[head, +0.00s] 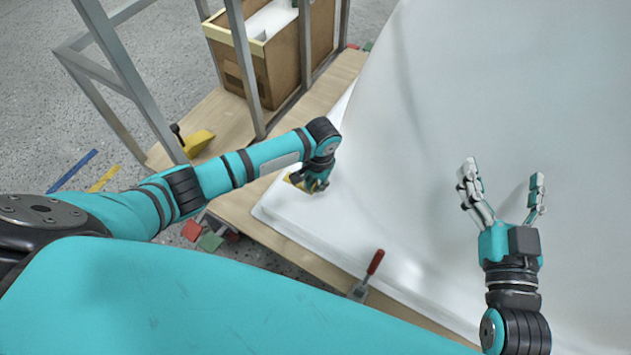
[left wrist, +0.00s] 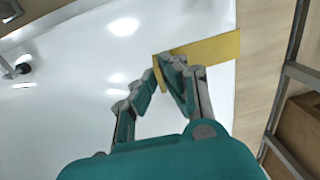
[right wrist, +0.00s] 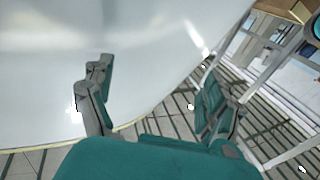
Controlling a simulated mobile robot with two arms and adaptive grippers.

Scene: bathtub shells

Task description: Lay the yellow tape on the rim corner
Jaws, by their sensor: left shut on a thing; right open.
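The yellow tape (head: 293,179) is a flat strip at the corner of the white shell's rim (head: 280,210). In the left wrist view the tape (left wrist: 212,47) stretches from my fingertips across the white rim to its edge by the wood. My left gripper (head: 315,186) is shut on the near end of the tape, low over the rim; its fingers (left wrist: 165,68) partly hide that end. I cannot tell whether the whole strip touches the rim. My right gripper (head: 503,180) is open and empty above the white shell, with its fingers (right wrist: 155,95) spread.
A clamp with a red handle (head: 375,262) sits at the shell's near edge. A wooden box (head: 285,62) stands behind a grey metal frame (head: 243,60) on the wooden platform (head: 215,118). A yellow tool (head: 197,143) lies left of it. The shell's middle is clear.

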